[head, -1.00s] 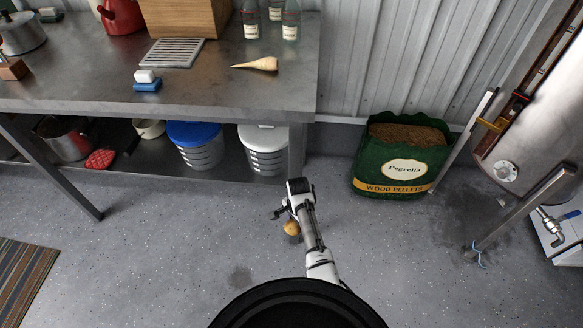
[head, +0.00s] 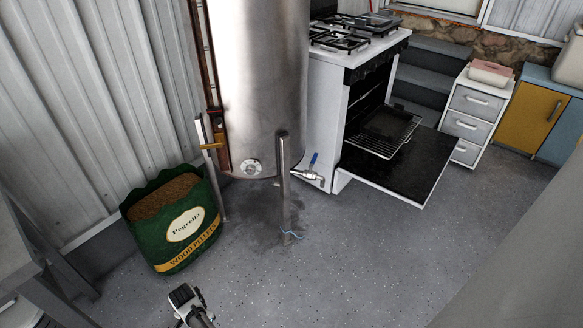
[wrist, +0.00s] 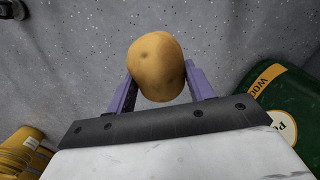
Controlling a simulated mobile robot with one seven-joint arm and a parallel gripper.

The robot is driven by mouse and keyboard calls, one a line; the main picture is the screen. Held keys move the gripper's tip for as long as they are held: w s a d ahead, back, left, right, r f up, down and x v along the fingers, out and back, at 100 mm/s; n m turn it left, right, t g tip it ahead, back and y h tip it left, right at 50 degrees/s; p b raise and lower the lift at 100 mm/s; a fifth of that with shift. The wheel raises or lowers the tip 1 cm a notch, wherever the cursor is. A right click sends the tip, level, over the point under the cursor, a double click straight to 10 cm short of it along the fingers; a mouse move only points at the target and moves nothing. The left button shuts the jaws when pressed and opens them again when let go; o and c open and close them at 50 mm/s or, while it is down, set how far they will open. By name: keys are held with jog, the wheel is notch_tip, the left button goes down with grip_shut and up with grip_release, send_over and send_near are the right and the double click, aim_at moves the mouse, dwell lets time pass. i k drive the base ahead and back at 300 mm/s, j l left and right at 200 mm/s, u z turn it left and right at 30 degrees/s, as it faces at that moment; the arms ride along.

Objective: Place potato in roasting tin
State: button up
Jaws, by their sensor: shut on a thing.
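A brown potato (wrist: 157,67) is held between the two purple fingers of my gripper (wrist: 160,87) in the wrist view, above the grey speckled floor. In the head view only the top of my arm's end shows at the bottom edge; the fingers and the potato are hidden there. A dark tin-like tray (head: 388,128) lies on the wire rack of the open oven (head: 385,140); I cannot tell for sure that it is the roasting tin. My gripper is well apart from it, at lower left.
The oven door (head: 405,165) is lowered and juts into the room. A steel tank (head: 262,80) with a post (head: 284,185) and tap stands left of the stove. A green wood pellet bag (head: 172,228) stands at left. The central floor is clear.

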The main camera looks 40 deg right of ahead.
aim_at(387, 121)
jog(key=l+z, duration=0.15)
jog(key=z, duration=0.2)
jog(key=i+z, duration=0.15)
jog(key=z, duration=0.2)
jog(key=i+l+z, duration=0.1)
jog(key=z, duration=0.25)
jog(key=i+l+z, duration=0.2)
jog(key=i+z, duration=0.55)
jog(key=i+j+z, duration=0.15)
jog(key=i+z, duration=0.15)
jog(key=i, duration=0.7)
